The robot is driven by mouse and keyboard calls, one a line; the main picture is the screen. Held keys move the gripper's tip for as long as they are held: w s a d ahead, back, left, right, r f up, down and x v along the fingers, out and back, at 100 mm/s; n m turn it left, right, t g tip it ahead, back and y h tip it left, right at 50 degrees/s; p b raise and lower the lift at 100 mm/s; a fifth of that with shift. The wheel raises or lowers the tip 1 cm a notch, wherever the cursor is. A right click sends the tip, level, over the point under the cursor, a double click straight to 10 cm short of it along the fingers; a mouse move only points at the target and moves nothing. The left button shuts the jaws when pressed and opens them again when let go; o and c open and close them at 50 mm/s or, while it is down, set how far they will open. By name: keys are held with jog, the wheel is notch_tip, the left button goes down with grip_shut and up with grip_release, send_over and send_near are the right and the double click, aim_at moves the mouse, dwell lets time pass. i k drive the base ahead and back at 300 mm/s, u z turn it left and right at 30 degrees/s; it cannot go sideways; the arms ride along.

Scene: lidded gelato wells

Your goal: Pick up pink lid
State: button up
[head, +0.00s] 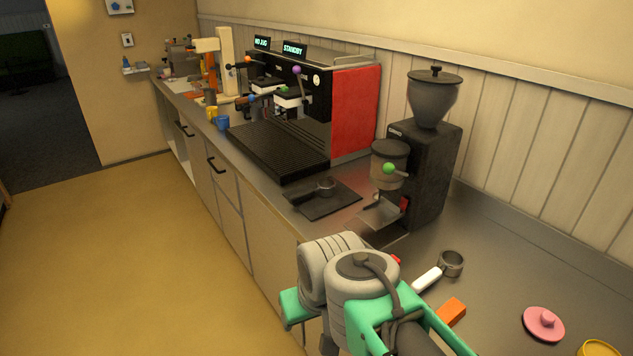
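The pink lid (543,323) is a round disc with a small knob on top. It lies flat on the metal counter at the lower right of the head view, with nothing over it. My arm fills the bottom middle, left of the lid and apart from it in the picture. The fingers of my gripper do not show, so I cannot see whether it holds anything.
A yellow round thing (600,348) is cut off at the lower right edge. A portafilter with a white handle (428,279) and an orange block (452,312) lie left of the lid. A coffee grinder (425,165) stands behind. Bare counter surrounds the lid.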

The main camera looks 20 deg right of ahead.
aim_at(541, 322)
jog(key=k, duration=0.95)
jog(key=u, duration=1)
jog(key=i, duration=0.85)
jog(key=z, duration=3.1)
jog(key=i, duration=0.5)
jog(key=z, duration=0.25)
